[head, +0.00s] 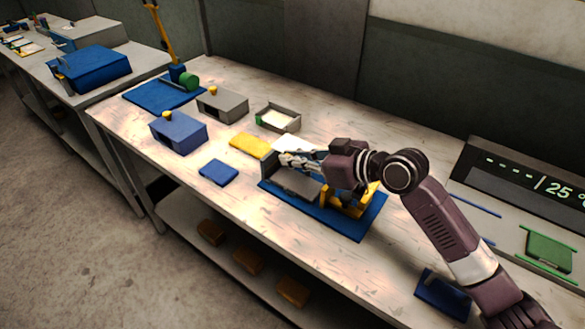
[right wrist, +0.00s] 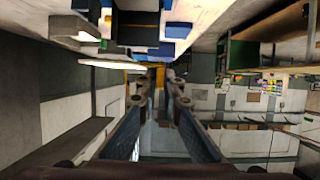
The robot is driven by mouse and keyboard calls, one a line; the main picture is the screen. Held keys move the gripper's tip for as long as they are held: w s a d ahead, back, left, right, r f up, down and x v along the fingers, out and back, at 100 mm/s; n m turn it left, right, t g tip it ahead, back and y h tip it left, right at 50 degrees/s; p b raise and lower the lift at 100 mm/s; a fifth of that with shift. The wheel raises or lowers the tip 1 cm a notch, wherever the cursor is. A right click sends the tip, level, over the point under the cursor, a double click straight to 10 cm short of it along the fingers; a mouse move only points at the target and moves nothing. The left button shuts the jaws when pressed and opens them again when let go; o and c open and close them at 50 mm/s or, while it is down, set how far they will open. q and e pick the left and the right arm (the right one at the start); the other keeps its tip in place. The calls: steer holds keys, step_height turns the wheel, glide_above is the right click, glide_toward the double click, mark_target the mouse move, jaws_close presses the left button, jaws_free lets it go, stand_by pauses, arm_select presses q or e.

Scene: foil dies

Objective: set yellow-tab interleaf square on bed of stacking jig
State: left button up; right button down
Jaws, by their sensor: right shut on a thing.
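My right gripper (head: 284,160) reaches in from the right, its fingers pointing left just above the stacking jig. It is shut on a thin thing that its fingers mostly hide, likely the yellow-tab interleaf. A white sheet-like patch (head: 291,143) shows right behind the fingers; I cannot tell whether it is held. In the right wrist view the fingertips (right wrist: 158,72) nearly meet, with some yellow beyond them. The stacking jig has a blue base (head: 349,226), a grey block (head: 291,184) and yellow clamp parts (head: 350,208). My arm hides part of its bed. My left gripper is out of view.
A flat yellow piece (head: 250,146) and a blue pad (head: 218,172) lie left of the jig. Behind stand a grey tray (head: 278,119), a grey box (head: 223,105) and a blue box (head: 178,132). A display (head: 530,185) stands right. The table's front left is clear.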

step_height(320, 180, down, 4)
steer(key=shift+r, duration=0.1)
steer(key=shift+f, duration=0.25)
steer(key=c, duration=2.1)
jaws_free()
